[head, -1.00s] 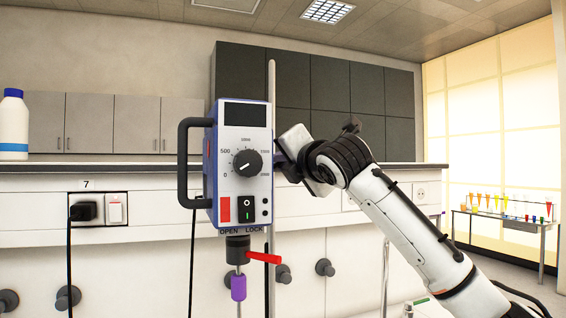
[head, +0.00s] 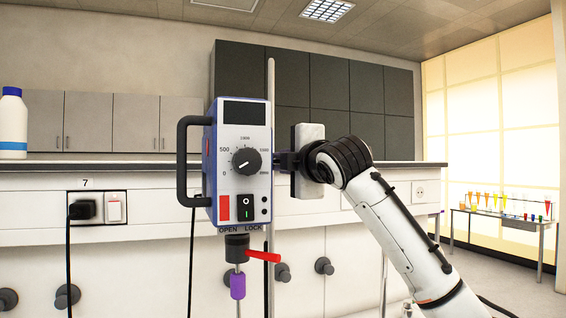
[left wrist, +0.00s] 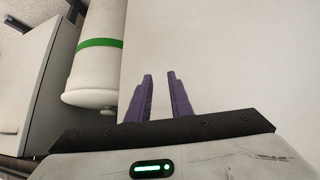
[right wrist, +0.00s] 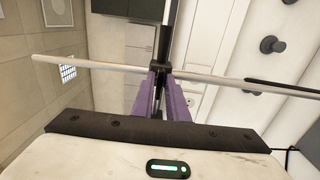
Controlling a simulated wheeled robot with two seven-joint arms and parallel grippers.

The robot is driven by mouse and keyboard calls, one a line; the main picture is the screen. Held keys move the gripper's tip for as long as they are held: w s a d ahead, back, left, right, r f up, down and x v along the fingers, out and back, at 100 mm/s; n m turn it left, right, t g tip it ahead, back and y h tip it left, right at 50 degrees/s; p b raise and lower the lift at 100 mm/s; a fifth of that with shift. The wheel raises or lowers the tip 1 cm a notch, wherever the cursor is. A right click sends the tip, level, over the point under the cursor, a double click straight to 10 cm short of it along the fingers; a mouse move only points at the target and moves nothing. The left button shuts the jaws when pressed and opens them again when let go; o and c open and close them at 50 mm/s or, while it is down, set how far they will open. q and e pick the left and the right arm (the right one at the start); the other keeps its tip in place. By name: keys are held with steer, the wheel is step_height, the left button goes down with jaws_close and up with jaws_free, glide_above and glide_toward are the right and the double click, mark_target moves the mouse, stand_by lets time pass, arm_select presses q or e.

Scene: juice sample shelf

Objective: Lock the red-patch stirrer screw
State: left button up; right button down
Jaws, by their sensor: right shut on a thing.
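The stirrer (head: 241,165) has a blue and white body with a red patch (head: 223,208) at its lower left. It hangs on an upright metal rod (head: 271,90), which crosses the right wrist view (right wrist: 100,66) sideways. Below it a red lever (head: 263,256) points right, under the OPEN and LOCK labels. My right gripper (head: 284,160) is at the stirrer's right side, just past the rod. In the right wrist view its purple fingers (right wrist: 160,82) are shut on a dark, thin part, apparently the screw, mostly hidden between them. My left gripper (left wrist: 161,80) is open and empty.
A bench (head: 120,185) runs behind the stirrer, with a socket and cable at left. A white bottle with a blue band (head: 13,125) stands on it. A far table (head: 505,218) holds colourful samples. A white cylinder with a green band (left wrist: 98,55) is beside my left gripper.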

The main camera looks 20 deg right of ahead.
stand_by(0.4)
steer(key=c, duration=1.8)
jaws_free()
steer(key=shift+s, duration=0.1)
steer(key=s+b, duration=0.3)
steer(key=s, duration=0.7)
steer(key=shift+d, duration=0.25)
